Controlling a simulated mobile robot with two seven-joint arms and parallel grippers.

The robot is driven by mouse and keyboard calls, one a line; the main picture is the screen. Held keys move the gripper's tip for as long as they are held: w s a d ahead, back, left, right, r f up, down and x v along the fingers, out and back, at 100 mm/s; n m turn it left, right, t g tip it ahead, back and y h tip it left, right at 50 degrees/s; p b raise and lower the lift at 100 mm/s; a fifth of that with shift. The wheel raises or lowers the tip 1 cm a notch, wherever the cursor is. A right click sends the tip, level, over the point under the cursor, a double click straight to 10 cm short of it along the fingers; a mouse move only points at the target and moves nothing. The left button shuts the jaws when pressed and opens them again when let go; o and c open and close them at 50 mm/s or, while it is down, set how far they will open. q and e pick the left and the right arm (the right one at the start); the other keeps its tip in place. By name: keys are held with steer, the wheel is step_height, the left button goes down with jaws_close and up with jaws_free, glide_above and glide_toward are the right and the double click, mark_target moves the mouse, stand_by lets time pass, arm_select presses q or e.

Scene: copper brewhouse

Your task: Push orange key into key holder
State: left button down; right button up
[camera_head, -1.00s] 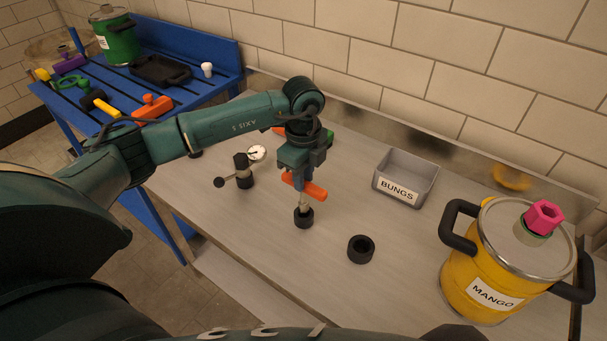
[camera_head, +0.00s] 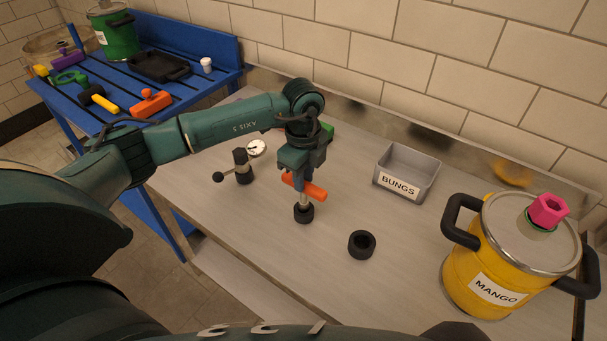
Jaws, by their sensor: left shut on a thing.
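The orange key (camera_head: 314,193) has an orange crossbar handle and a short metal shaft pointing down. My left gripper (camera_head: 301,178) is shut on its handle from above and hides the middle of it. The shaft stands roughly upright over a black round holder (camera_head: 303,213) on the steel bench. The shaft's lower end meets the holder's top; I cannot tell how deep it sits inside. A separate black ring-shaped holder (camera_head: 361,244) with an open hole lies to the right. My right gripper is not in view.
A dial gauge (camera_head: 257,148) on a black valve stands left of the key. A grey BUNGS bin (camera_head: 408,173) is behind right, and a yellow MANGO pot (camera_head: 484,285) at right. A blue table (camera_head: 217,83) with tools stands back left. The bench front is clear.

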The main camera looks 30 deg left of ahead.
arm_select(q)
steer(key=shift+f+b, duration=0.8)
steer(key=shift+f, duration=0.4)
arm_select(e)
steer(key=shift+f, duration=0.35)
arm_select(q)
steer(key=c, duration=1.2)
jaws_free()
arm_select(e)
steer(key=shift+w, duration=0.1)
arm_select(q)
steer(key=shift+o, duration=0.2)
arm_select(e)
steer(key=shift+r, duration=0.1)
arm_select(q)
step_height(320, 180, up, 5)
steer(key=p, duration=0.4)
steer(key=shift+f, duration=0.2)
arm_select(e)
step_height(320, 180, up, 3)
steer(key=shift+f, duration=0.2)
arm_select(q)
steer(key=shift+r, duration=0.2)
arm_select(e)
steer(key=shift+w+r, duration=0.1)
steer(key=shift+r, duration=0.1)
